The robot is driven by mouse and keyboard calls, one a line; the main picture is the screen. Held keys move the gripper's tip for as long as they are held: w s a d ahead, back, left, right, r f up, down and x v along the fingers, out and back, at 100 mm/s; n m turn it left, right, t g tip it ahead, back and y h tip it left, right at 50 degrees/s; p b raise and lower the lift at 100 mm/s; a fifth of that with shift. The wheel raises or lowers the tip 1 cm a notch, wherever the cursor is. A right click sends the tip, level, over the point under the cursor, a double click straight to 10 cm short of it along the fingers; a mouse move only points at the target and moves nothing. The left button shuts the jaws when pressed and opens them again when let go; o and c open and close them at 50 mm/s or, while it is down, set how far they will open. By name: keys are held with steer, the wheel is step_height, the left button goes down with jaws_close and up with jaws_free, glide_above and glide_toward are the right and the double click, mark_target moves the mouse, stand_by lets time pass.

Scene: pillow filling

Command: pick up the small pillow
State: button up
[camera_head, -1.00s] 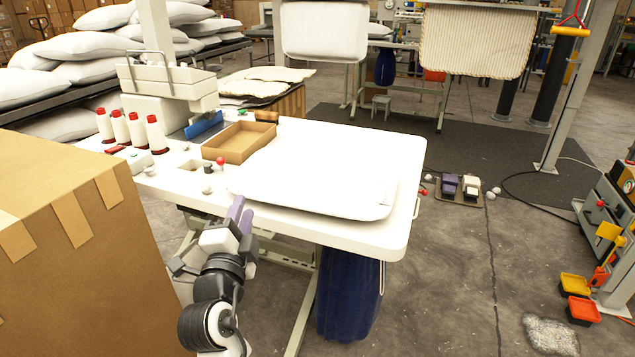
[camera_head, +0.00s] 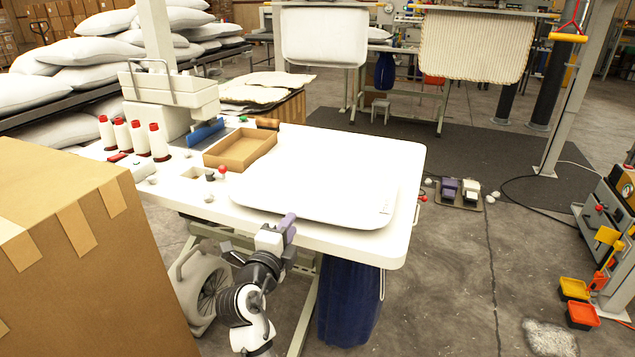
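A white, flat pillow (camera_head: 330,185) lies on the white work table (camera_head: 400,158), close to its front edge. It has a small tag at its right end. My gripper (camera_head: 289,222) is at the table's front edge, right by the near side of the pillow. Its purple-grey fingers point up and toward the pillow. I cannot tell whether they touch it or how far apart they are. No pillow is seen lifted.
An open cardboard tray (camera_head: 240,148), several thread cones (camera_head: 158,143) and a red-topped knob (camera_head: 222,170) are on the table. A large cardboard box (camera_head: 80,250) stands at the left. White pillows (camera_head: 85,47) are piled behind.

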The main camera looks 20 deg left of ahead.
mark_target(298, 212)
steer(key=w+b, duration=0.2)
steer(key=w, duration=0.2)
steer(key=shift+f, duration=0.1)
steer(key=shift+w+a, duration=0.1)
steer(key=shift+w, duration=0.9)
jaws_close()
steer(key=shift+r+p, duration=1)
steer(key=shift+r, duration=1.65)
